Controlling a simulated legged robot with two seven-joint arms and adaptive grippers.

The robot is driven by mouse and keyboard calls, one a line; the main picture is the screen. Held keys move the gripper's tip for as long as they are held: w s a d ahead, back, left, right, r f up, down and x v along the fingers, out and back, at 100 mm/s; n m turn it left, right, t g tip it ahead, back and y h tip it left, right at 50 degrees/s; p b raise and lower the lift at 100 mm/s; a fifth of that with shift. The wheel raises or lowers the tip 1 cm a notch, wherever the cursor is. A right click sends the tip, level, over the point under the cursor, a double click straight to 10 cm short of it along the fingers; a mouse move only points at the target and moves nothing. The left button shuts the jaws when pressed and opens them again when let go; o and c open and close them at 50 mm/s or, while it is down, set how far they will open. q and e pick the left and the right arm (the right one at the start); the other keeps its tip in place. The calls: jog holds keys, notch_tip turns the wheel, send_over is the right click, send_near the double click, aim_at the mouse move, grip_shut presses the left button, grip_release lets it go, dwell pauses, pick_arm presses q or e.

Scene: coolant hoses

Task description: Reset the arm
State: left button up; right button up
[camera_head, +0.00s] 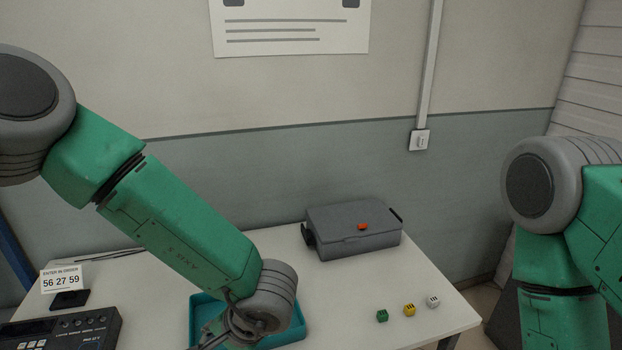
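My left arm reaches in from the left and slopes down over the table. Its wrist hangs above a teal tray (291,337), and only the top part of my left gripper (232,328) shows near the bottom edge. Its fingertips are hidden or cut off, so I cannot tell whether it is open or shut. My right arm stands at the right edge, bent downward beside the table. Its gripper is out of view. The tray's inside is mostly hidden by my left wrist.
Green (382,316), yellow (409,310) and white (433,301) dice lie at right. A number card (62,279) and dark keypad device (62,332) are at left. The table (345,290) is clear between case and dice.

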pick_arm(q)
jog(key=s+a+f+n+t+h+b, duration=0.15)
jog(key=a+f+b, duration=0.25)
jog(key=f, duration=0.6)
jog(key=s+a+f+n+t+h+b, duration=0.1)
jog(key=s+a+f+t+b, duration=0.2)
jog(key=f, duration=0.6)
jog(key=s+a+f+n+g+h+b, duration=0.1)
jog(key=s+a+f+g+b, duration=0.1)
jog(key=s, duration=0.3)
jog(key=s+a+f+n+g+h+b, duration=0.1)
jog(key=s+f+g+b, duration=0.1)
jog(key=s+f, duration=0.3)
jog(key=s+a+f+n+g+h+b, duration=0.1)
jog(key=s+a+f+g+b, duration=0.1)
jog(key=s+f+b, duration=0.2)
jog(key=s, duration=0.3)
jog(key=shift+s+a+f, duration=0.15)
jog(key=shift+s+a, duration=0.1)
jog(key=shift+a, duration=0.05)
jog(key=shift+w, duration=0.15)
